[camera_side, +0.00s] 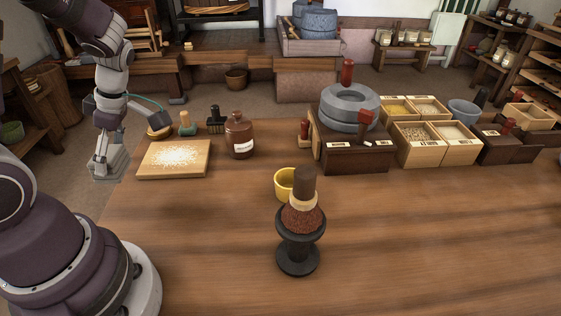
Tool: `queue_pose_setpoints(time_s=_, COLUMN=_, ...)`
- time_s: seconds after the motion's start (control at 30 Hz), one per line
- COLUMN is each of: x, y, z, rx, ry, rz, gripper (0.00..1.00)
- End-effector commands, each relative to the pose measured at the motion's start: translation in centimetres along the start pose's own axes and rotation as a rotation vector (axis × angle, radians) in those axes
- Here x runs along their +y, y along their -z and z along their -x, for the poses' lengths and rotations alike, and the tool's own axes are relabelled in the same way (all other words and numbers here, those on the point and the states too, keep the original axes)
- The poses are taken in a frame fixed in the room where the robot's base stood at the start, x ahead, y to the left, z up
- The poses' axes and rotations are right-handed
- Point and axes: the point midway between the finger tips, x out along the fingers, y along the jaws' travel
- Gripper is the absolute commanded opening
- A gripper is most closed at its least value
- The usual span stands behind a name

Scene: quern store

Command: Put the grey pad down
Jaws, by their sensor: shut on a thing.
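My gripper (103,148) is at the left, at the end of my arm, pointing down. It is shut on a light grey block-like thing (108,165), which seems to be the grey pad. The pad is at the left end of the wooden table (420,240), near its edge and left of a pale square board (152,172) with white powder on it. Whether the pad touches a surface under it I cannot tell. The fingertips are small and partly merge with the pad in this view.
Right of the board stands a brown jar (239,148). Behind the board are small brush-like tools (215,125). A yellow cup (282,192) and a black stand (298,258) are mid-table. A grey quern (342,112) and grain boxes (418,158) stand further right. The front right is clear.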

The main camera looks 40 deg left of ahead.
Motion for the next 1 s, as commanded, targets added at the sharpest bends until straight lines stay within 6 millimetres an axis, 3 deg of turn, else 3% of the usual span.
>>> queue_pose_setpoints(time_s=0.1, x=-0.3, y=-0.7, z=-2.4, rx=0.003, ry=0.016, rz=0.016, gripper=0.32)
queue_pose_setpoints(time_s=0.4, x=-0.2, y=-2.6, z=-6.7, rx=0.001, ry=0.012, rz=0.010, gripper=0.32)
queue_pose_setpoints(time_s=0.77, x=-0.1, y=-2.9, z=-7.2, rx=-0.001, ry=0.007, rz=0.011, gripper=0.32)
queue_pose_setpoints(time_s=0.8, x=-0.1, y=-2.9, z=-7.2, rx=-0.002, ry=0.007, rz=0.011, gripper=0.71)
queue_pose_setpoints(time_s=1.0, x=-0.1, y=-2.9, z=-7.2, rx=-0.002, ry=0.006, rz=0.010, gripper=0.94)
